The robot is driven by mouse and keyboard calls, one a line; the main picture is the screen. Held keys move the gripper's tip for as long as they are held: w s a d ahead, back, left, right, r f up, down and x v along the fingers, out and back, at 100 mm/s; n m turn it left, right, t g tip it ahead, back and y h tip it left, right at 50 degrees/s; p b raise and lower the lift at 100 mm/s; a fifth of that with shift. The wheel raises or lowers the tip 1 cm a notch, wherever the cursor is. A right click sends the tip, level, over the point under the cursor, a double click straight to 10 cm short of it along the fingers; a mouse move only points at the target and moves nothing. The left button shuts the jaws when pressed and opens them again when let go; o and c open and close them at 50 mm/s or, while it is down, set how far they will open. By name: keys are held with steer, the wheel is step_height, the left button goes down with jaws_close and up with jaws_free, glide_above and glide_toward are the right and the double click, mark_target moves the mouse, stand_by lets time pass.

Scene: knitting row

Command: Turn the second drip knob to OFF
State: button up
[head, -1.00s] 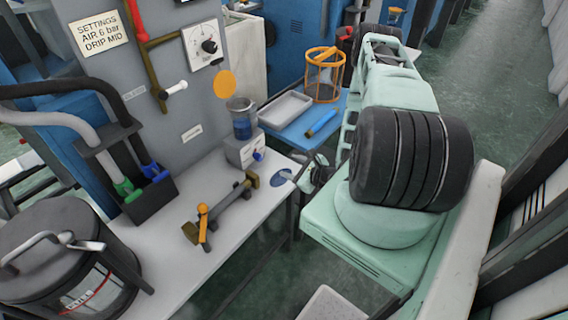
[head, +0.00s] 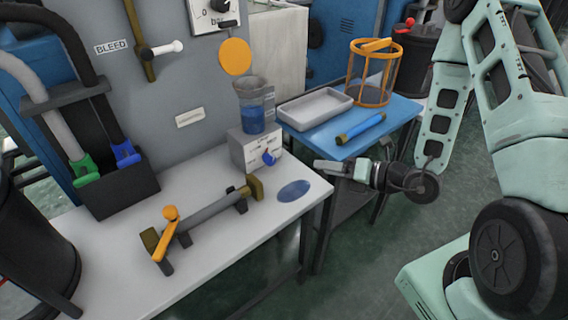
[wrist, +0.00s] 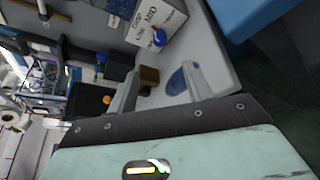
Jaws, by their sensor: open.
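A blue drip knob (head: 269,157) sits on the front of a small grey box (head: 243,148) with printed labels. A clear cup of blue liquid (head: 254,115) stands on the box. The wrist view shows the knob (wrist: 159,37) beside the word MID; its exact setting is hard to read. No other drip knob can be made out. My gripper (head: 322,167) is just right of the box, past the bench corner, and apart from the knob. In the wrist view my gripper (wrist: 160,82) has its fingers spread with nothing between them, and the knob lies beyond them.
A brown-ended bar stand (head: 210,212) with an orange lever lies on the white bench (head: 235,240), near a flat blue disc (head: 293,190). A blue side table (head: 390,120) holds a grey tray (head: 314,108), a blue tube (head: 361,128) and an orange wire basket (head: 375,72).

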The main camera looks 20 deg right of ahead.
mark_target(274, 160)
steer(key=b+x, duration=0.1)
steer(key=b, duration=0.1)
steer(key=b+x, duration=0.1)
steer(key=x, duration=0.1)
steer(key=b+x, duration=0.2)
steer(key=shift+f+b, duration=0.3)
steer(key=shift+f, duration=0.05)
steer(key=b+x, duration=0.1)
steer(key=b, duration=0.3)
steer(key=shift+w+b, duration=0.3)
steer(key=b, duration=0.2)
steer(key=a+b, duration=0.1)
steer(key=b, duration=0.2)
steer(key=shift+w+f, duration=0.2)
steer(key=shift+w, duration=0.2)
steer(key=b+x, duration=0.1)
steer(key=x, duration=0.3)
steer(key=b+x, duration=0.1)
steer(key=x, duration=0.3)
steer(key=shift+w+a+r, duration=0.15)
steer(key=shift+w+a, duration=0.1)
steer(key=shift+w, duration=0.05)
steer(key=c, duration=1)
